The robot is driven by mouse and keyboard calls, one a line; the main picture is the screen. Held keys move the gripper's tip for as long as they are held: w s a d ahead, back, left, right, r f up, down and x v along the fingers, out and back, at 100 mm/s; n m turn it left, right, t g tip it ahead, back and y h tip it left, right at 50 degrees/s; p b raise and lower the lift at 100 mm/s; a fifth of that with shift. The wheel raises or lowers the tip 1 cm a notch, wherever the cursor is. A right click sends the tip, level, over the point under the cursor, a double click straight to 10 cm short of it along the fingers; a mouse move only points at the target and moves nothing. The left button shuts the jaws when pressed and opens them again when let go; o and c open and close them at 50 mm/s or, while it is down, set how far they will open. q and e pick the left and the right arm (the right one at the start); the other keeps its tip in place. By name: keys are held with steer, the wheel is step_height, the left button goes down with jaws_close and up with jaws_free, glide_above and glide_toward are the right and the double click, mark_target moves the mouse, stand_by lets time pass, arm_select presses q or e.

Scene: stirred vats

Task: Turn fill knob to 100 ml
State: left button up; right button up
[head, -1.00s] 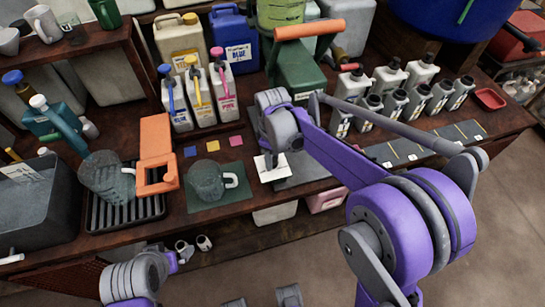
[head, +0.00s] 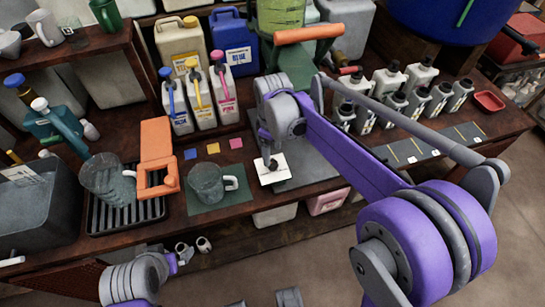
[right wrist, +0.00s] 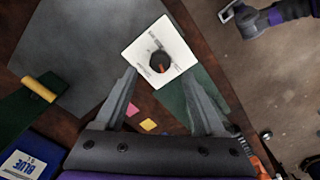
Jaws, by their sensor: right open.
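The fill knob (right wrist: 160,62) is a round black knob with an orange-red pointer on a white square plate (right wrist: 147,43) with small print. In the head view the knob (head: 272,164) and its plate (head: 279,176) lie at the bench front, just below my right wrist. My right gripper (right wrist: 161,75) is open and empty, its fingers on either side of the knob's line of sight; I cannot tell the height gap. The plate's print is too small to read. My left gripper (head: 178,260) is low at the left, away from the knob, its jaws unclear.
A glass jug (head: 206,185) stands on a green mat left of the plate, and an orange handled part (head: 157,150) beyond it. Pigment jugs (head: 200,95) stand behind. Several small bottles (head: 420,100) stand at right. The floor in front is open.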

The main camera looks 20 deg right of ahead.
mark_target(273, 164)
step_height(273, 164, up, 6)
steer(key=shift+f, duration=0.1)
stand_by(0.4)
steer(key=s+d+m+t+p, duration=0.2)
steer(key=s+m, duration=0.2)
steer(key=s, duration=0.6)
steer(key=s+d+f+m+t+p, duration=0.1)
steer(key=s+m, duration=0.4)
steer(key=s, duration=0.5)
steer(key=shift+s+d+f+m+t+p, duration=0.3)
steer(key=shift+d+t+p, duration=0.6)
steer(key=shift+t+p, duration=0.3)
